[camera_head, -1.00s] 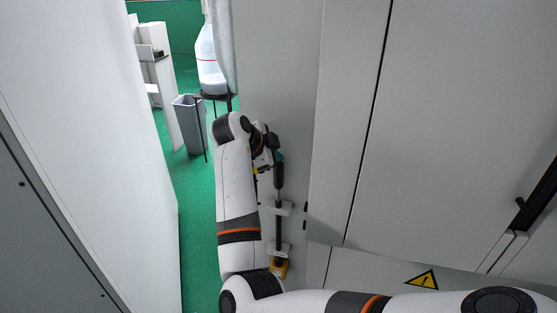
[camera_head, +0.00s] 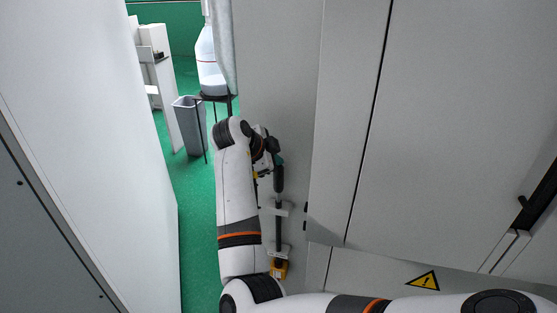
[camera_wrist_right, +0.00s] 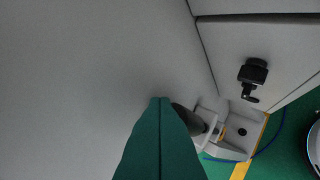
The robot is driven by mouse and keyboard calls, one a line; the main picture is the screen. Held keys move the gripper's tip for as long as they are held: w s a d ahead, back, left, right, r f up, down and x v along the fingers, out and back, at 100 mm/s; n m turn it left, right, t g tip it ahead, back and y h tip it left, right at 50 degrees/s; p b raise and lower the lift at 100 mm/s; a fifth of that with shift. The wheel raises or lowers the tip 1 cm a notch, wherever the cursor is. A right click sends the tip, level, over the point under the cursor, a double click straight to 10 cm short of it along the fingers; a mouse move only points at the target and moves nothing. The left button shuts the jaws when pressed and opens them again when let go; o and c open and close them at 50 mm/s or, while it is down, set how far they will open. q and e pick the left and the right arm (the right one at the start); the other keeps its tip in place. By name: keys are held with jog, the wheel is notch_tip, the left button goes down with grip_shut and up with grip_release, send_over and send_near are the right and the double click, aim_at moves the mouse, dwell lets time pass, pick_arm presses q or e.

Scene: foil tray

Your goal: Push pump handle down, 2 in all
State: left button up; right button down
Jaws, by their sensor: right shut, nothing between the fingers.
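The pump handle (camera_head: 279,180) is a dark upright grip on a thin rod, against the grey cabinet wall. Below it sits a yellow-orange pump base (camera_head: 279,267). My right gripper (camera_head: 278,160) is at the top of the handle with its teal fingers shut and nothing between them. In the right wrist view the shut teal fingers (camera_wrist_right: 160,104) fill the lower middle and partly cover the dark handle (camera_wrist_right: 188,117). Whether the fingertips touch the handle I cannot tell. My left gripper is not in view.
Grey cabinet panels (camera_head: 440,120) stand close on the right, with a black latch (camera_head: 530,205). A large white panel (camera_head: 90,130) stands on the left. Between them is a strip of green floor (camera_head: 197,215), with a grey bin (camera_head: 190,125) and a bottle on a stand (camera_head: 210,65) farther back.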

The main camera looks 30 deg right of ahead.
jog(key=shift+f+b, duration=0.8)
jog(key=shift+f, duration=0.7)
dwell(0.7)
jog(key=shift+r, duration=0.15)
jog(key=shift+w+r+p, duration=0.1)
jog(key=shift+r+p, duration=2.05)
jog(key=shift+r, duration=0.8)
jog(key=shift+r, duration=0.15)
notch_tip(320, 180, up, 5)
jog(key=p, duration=0.3)
jog(key=shift+p, duration=0.35)
jog(key=shift+f, duration=0.25)
dwell(0.4)
